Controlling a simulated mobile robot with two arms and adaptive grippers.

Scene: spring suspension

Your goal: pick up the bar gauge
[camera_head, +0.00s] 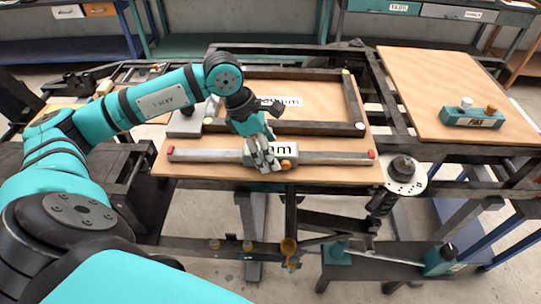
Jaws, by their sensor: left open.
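The bar gauge (330,158) is a long grey bar with red ends and a thicker labelled middle block. It lies along the front of a wooden board in the camera_head view. My left gripper (264,163) is over the middle block, with its fingers pointing down at it. The gripper is open. The fingers hide part of the block and its label, and I cannot tell whether they touch it. My right gripper is not in view.
A dark rectangular frame (318,128) lies on the board (210,168) behind the gauge. A round dark part on a light disc (403,187) is at the board's right. A teal block with knobs (472,119) sits on the right board (430,75). Metal beams surround the boards.

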